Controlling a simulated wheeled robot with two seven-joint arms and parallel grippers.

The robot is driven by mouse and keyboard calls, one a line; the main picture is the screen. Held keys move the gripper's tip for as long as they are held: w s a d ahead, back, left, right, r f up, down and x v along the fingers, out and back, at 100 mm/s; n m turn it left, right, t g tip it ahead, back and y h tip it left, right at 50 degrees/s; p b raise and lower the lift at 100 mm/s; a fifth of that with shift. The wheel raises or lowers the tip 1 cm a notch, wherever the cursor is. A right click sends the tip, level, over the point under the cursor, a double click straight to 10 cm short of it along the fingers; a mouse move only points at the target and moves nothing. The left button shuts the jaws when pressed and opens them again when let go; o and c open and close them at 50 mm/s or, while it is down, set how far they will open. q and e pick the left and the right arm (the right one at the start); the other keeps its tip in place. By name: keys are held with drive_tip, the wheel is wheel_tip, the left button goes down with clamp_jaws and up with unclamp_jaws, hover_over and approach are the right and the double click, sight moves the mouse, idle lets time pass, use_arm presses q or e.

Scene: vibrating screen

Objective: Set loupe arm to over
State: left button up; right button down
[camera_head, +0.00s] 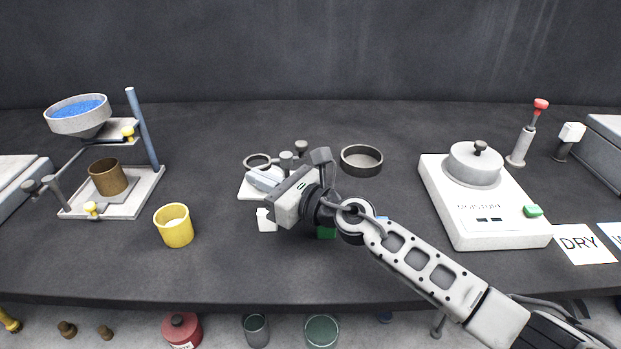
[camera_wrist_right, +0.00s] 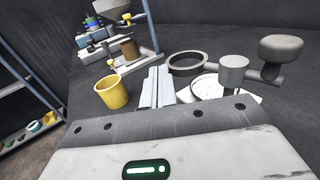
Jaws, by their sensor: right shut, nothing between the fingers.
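The loupe arm has a dark ring lens (camera_head: 257,160), a grey post (camera_head: 286,160) and a knob (camera_head: 301,147), near the middle of the bench. In the right wrist view the ring (camera_wrist_right: 187,63) shows beyond and left of a pale round plate (camera_wrist_right: 207,88); the post (camera_wrist_right: 233,75) and the large knob (camera_wrist_right: 283,50) stand right of it. My right gripper (camera_head: 262,179) is shut and empty beside the loupe, its fingers (camera_wrist_right: 156,86) pointing left over the white base (camera_head: 244,192). The gripper hides part of the base. Contact with the loupe cannot be told. My left gripper is not in view.
A yellow cup (camera_head: 175,228) stands left of my gripper, and a sieve stand (camera_head: 148,190) with a brown cup (camera_head: 107,178) is farther left. A dark round dish (camera_head: 361,161) is behind my arm. The front left bench is clear.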

use_arm(q)
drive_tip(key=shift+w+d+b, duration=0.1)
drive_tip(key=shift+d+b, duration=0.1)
drive_tip(key=shift+b, duration=0.15)
use_arm(e)
drive_tip(key=shift+w+a, duration=0.45)
drive_tip(key=shift+a, duration=0.15)
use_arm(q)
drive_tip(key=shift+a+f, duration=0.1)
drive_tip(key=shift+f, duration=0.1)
use_arm(e)
drive_tip(key=shift+w, duration=0.1)
idle(0.4)
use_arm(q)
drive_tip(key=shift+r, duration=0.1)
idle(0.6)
